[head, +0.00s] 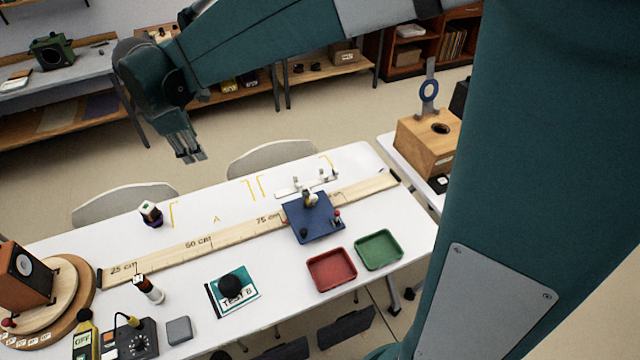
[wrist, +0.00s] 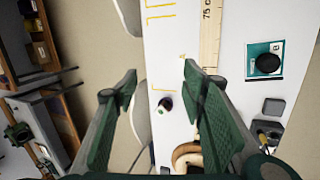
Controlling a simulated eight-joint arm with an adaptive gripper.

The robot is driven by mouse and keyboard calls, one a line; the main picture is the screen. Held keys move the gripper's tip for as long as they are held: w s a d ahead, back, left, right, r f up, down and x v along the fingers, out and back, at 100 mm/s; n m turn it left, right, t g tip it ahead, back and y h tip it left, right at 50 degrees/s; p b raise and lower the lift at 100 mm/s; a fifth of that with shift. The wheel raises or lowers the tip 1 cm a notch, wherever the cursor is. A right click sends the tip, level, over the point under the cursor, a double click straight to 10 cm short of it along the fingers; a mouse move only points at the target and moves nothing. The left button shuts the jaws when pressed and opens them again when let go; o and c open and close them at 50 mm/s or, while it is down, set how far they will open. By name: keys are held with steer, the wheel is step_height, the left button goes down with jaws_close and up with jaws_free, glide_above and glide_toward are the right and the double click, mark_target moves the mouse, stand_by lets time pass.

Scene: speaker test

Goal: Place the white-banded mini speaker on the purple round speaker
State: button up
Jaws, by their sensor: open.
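A small dark mini speaker with a white band (head: 150,209) stands near the far left edge of the white table. A dark purple round base (head: 154,222) shows directly beneath it, and the two appear stacked and touching. In the wrist view the mini speaker (wrist: 164,102) is seen from above, between my finger lines, with a little purple at its edge; most of the base is hidden. My gripper (head: 190,158) is open and empty, high above the table's far side, clear of the stack. Its spread fingers also show in the wrist view (wrist: 160,72).
A turntable with an orange speaker (head: 25,276) is at left. A black dome (head: 231,285), red tray (head: 332,270), green tray (head: 378,250) and blue platform (head: 314,222) lie rightward.

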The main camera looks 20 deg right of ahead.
steer(key=s+d+r+m+t+y, duration=0.15)
steer(key=s+d+m, duration=0.25)
steer(key=s+d, duration=0.4)
steer(key=s+d+r+m+h, duration=0.1)
steer(key=s+d+r+m, duration=0.2)
steer(key=s+d+m, duration=0.35)
steer(key=s+d+f+m+t, duration=0.1)
steer(key=s+d+f+m, duration=0.1)
steer(key=s+d, duration=0.3)
steer(key=s+d+f+m+t, duration=0.1)
steer(key=s+d+m, duration=0.3)
steer(key=s, duration=0.6)
steer(key=shift+s+d+f+y, duration=0.2)
steer(key=shift+d+f+y, duration=0.15)
steer(key=shift+d+f, duration=0.25)
steer(key=shift+m, duration=0.25)
